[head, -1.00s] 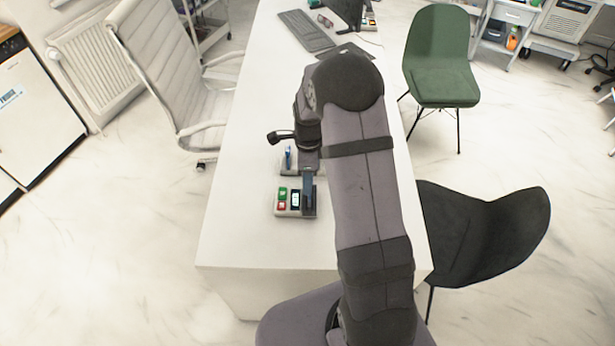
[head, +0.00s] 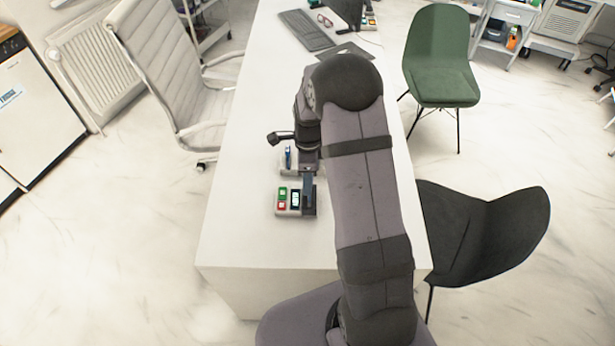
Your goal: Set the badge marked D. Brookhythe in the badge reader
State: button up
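The badge reader (head: 283,210) is a small pale box on the white table, with a green and a red button and a small lit screen. A dark blue upright piece (head: 309,188) stands at its right end; I cannot tell whether it is a badge or part of the reader. My gripper (head: 308,172) points down just behind the reader, right over the top of this piece. Its fingers are too small and hidden to show whether they grip it. Behind, a pale holder (head: 287,168) carries a blue upright card (head: 288,156). No name is legible.
The white table (head: 245,225) is clear to the left and in front of the reader. A keyboard (head: 306,31) and glasses (head: 325,20) lie at the far end. A white chair (head: 165,60) stands left; a green chair (head: 440,60) and a black chair (head: 480,230) stand right.

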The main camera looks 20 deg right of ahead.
jog(key=shift+f+b, duration=1.15)
jog(key=shift+f, duration=0.85)
dwell(1.7)
jog(key=o, duration=1.3)
jog(key=shift+r, duration=0.15)
jog(key=shift+r+p, duration=2.8)
jog(key=shift+r, duration=0.6)
